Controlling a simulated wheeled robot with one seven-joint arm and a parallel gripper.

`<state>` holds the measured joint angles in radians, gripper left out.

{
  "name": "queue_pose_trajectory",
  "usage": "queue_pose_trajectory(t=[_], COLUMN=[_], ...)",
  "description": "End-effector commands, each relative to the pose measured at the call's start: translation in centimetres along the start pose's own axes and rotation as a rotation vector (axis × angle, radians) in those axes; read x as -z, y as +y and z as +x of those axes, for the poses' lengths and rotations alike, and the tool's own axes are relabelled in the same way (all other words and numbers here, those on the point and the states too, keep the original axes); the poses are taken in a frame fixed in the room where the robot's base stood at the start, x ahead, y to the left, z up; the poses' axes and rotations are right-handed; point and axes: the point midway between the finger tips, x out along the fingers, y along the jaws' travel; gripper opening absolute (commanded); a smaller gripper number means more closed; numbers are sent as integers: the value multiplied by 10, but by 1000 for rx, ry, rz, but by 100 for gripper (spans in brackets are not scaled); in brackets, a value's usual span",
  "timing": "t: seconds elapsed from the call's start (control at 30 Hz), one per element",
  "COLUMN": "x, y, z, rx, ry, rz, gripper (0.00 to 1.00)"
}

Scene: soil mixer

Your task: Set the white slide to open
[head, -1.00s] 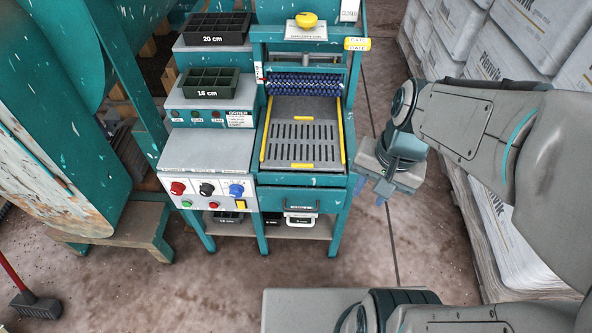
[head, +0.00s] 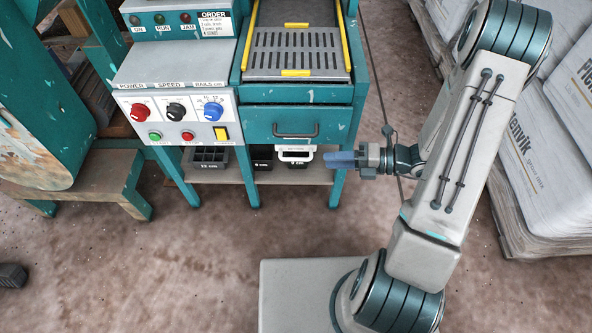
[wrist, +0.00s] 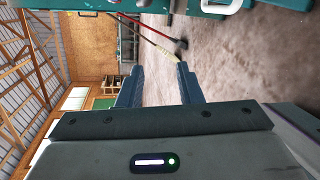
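A white loop-shaped piece (head: 296,153), the only slide-like white part I see, sits under the drawer (head: 296,125) of the teal machine. Whether it is set open or closed I cannot tell. A white loop also shows at the top edge of the wrist view (wrist: 220,6), partly cut off.
The front panel (head: 180,119) has red, black and blue knobs and a yellow switch. Black trays (head: 211,158) stand on the lower shelf. Stacked white bags (head: 560,150) are at the right. The floor in front of the machine is clear.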

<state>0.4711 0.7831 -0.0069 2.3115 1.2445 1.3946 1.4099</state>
Motion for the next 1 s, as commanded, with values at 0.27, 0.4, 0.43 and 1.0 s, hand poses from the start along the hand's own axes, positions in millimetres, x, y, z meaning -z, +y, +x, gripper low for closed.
queue_pose_trajectory(t=[0.27,0.4,0.43,1.0], x=[-5,-7,-8,-35], y=[-90,-100,-100,-95], z=[-2,-1,1,103], rx=[-96,-112,-113,-112], ry=[-230,-261,-263,-258], rz=[382,433,437,433], gripper=[32,32,32,32])
